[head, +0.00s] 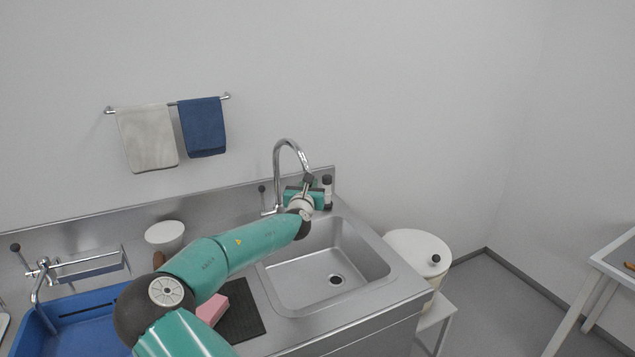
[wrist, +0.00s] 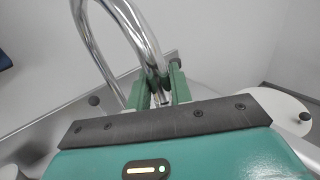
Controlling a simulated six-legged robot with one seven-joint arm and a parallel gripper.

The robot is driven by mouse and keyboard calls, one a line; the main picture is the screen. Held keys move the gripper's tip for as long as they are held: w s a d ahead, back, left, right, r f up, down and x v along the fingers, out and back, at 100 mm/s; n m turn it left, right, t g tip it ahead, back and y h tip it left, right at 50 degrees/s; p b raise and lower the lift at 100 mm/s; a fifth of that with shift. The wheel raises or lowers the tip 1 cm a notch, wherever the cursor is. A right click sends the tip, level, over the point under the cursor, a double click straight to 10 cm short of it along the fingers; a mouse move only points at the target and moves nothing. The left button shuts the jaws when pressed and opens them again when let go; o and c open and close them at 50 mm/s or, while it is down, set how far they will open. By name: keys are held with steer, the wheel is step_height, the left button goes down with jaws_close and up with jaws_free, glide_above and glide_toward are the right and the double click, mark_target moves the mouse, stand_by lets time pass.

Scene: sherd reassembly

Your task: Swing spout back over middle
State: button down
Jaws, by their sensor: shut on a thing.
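The chrome spout (head: 290,145) arches up from the back of the steel counter, and its free end comes down at the back right of the sink basin (head: 310,285). My gripper (head: 308,181) is at that free end. In the wrist view the spout (wrist: 145,45) runs down between the two green fingers of my gripper (wrist: 160,92), which are shut on it near its tip. The tip itself is partly hidden by my gripper's body. The tap's lever with a dark knob (head: 262,190) stands just left of the spout's base.
A white lidded bin (head: 418,252) is right of the counter. A white bowl (head: 165,234), pink sponge (head: 213,309), dark mat (head: 242,318) and blue basin (head: 85,325) lie to the left.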

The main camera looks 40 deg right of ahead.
steer(key=shift+w+a, duration=0.3)
steer(key=shift+a, duration=0.75)
steer(key=shift+w+a, duration=0.25)
steer(key=shift+a, duration=0.75)
steer(key=c, duration=1.3)
jaws_free()
steer(key=v, duration=1.3)
steer(key=shift+s+a, duration=0.2)
steer(key=shift+s, duration=0.2)
